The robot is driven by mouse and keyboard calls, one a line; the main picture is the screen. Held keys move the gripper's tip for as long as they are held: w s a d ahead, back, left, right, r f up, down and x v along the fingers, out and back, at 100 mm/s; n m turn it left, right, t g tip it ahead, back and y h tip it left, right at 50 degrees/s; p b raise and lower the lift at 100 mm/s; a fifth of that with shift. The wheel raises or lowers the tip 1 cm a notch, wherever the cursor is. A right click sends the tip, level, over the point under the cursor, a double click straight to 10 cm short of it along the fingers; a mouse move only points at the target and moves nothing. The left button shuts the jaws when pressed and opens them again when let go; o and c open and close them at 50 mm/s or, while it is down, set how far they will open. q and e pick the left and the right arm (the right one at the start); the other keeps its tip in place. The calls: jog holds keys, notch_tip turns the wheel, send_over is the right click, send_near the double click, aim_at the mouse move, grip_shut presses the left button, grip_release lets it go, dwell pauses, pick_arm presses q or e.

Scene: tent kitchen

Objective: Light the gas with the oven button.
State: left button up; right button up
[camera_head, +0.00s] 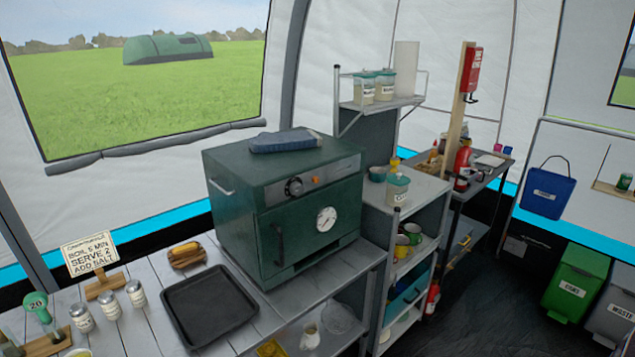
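The green oven (240,195) stands on the grey slatted table, its front turned toward the right of the picture. A grey control strip along the top of its front carries a dark round knob (294,187) and a small orange button (315,180) to the right of the knob. The oven door (300,240) is shut. It has a dark upright handle (278,245) and a white round dial (326,219). No flame shows. Neither of my grippers is in the head view, and nothing covers the knob or button.
A folded blue cloth (285,140) lies on the oven. A black tray (209,305), several shakers and a sign (90,253) stand left of it. A shelf unit (415,190) with jars and cups is close on the right. Dark floor (490,300) lies open further right.

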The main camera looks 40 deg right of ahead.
grip_shut()
jog(key=shift+w, duration=0.1)
dwell(1.2)
